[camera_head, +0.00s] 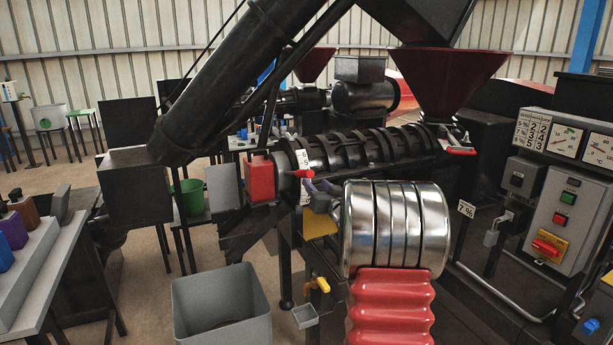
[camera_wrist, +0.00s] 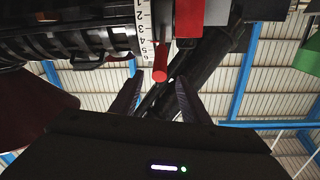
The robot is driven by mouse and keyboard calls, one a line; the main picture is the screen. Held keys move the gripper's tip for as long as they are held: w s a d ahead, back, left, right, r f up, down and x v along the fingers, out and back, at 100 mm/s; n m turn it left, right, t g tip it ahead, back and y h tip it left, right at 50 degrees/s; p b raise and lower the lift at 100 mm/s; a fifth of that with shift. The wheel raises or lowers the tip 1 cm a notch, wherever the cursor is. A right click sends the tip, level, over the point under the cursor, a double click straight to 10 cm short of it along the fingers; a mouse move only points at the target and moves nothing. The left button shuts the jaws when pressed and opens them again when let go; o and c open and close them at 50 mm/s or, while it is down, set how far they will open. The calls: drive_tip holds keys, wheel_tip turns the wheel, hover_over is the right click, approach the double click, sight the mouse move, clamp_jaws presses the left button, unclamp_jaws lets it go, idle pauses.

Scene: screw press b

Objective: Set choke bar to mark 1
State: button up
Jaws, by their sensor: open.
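The choke bar shows as a short red bar with a rounded end (camera_head: 303,173) at the left end of the screw barrel. It also shows in the wrist view (camera_wrist: 160,65), at top centre. A white numbered scale (camera_head: 303,157) stands behind it, and the scale shows in the wrist view (camera_wrist: 145,22) directly beside the bar. I cannot tell exactly which mark the bar points to. My gripper (camera_head: 321,187) is open just right of and below the bar in the head view. In the wrist view, its dark fingers (camera_wrist: 158,98) stand apart on either side of the bar's line, with the bar's end beyond their tips.
A red block (camera_head: 261,179) sits left of the bar. The ribbed screw barrel (camera_head: 365,149) runs to the right, under a dark red hopper (camera_head: 445,68). A grey bin (camera_head: 222,308) stands below. A control panel (camera_head: 566,220) is at the right.

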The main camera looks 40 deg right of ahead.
sight(307, 174)
drive_tip(key=shift+x, duration=4.75)
drive_tip(key=shift+c, duration=0.2)
